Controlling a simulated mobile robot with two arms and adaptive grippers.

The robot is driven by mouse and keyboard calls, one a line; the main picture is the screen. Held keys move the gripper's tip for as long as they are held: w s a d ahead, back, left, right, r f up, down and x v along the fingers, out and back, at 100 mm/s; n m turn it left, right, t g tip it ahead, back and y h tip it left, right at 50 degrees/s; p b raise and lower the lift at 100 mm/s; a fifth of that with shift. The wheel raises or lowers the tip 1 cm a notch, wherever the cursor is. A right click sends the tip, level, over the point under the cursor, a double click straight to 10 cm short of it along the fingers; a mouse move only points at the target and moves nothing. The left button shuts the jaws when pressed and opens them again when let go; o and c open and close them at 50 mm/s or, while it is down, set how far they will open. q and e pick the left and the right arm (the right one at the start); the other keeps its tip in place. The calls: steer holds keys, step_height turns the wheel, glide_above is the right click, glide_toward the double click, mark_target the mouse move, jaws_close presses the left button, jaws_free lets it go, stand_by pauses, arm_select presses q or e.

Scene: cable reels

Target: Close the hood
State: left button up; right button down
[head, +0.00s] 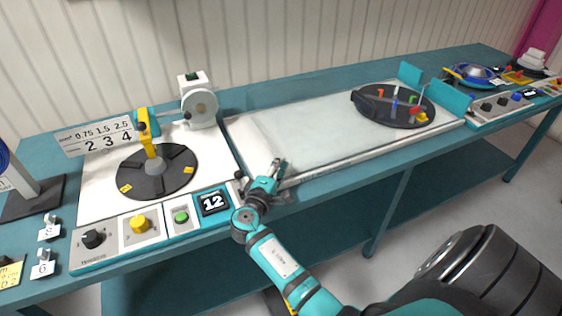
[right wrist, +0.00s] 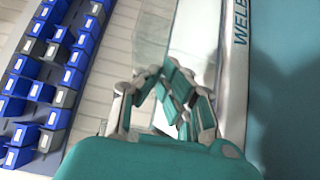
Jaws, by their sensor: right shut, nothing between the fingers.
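The hood (head: 315,130) is a pale, see-through panel over the long middle section of the bench machine. I cannot tell from the head view how far it is tilted. In the right wrist view a clear panel (right wrist: 152,40) shows beyond the fingers, beside a light strip. My right gripper (head: 278,165) is at the front edge of the middle section, near the hood's lower left part. Its fingers are together and empty, and they also show in the right wrist view (right wrist: 176,84). I cannot tell whether they touch the hood. My left gripper is out of view.
A round dark turntable (head: 158,172) with a yellow arm and a control panel stand left of the hood. Another dark reel plate (head: 393,106) with coloured pegs is at right. A white dial unit (head: 199,104) stands behind. Blue bins (right wrist: 62,60) show in the right wrist view.

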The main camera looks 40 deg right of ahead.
mark_target(385, 133)
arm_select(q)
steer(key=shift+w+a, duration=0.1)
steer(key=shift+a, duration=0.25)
arm_select(e)
steer(key=shift+r, duration=0.1)
steer(key=s+d, duration=0.1)
steer(key=d, duration=0.4)
steer(key=s+d+b, duration=0.1)
steer(key=d, duration=0.4)
steer(key=s+d, duration=0.2)
steer(key=d, duration=0.4)
steer(key=s+d+b, duration=0.1)
steer(key=d, duration=0.5)
steer(key=s+d+b, duration=0.2)
steer(key=d, duration=0.5)
steer(key=s+d+b, duration=0.1)
steer(key=d, duration=0.5)
steer(key=shift+s+d, duration=0.35)
steer(key=shift+d, duration=0.05)
steer(key=shift+s+d+b, duration=0.15)
steer(key=shift+d+b, duration=0.15)
steer(key=shift+d, duration=0.3)
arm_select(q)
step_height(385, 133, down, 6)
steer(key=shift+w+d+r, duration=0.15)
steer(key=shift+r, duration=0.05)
arm_select(e)
steer(key=shift+d+r, duration=0.1)
steer(key=shift+r, duration=0.05)
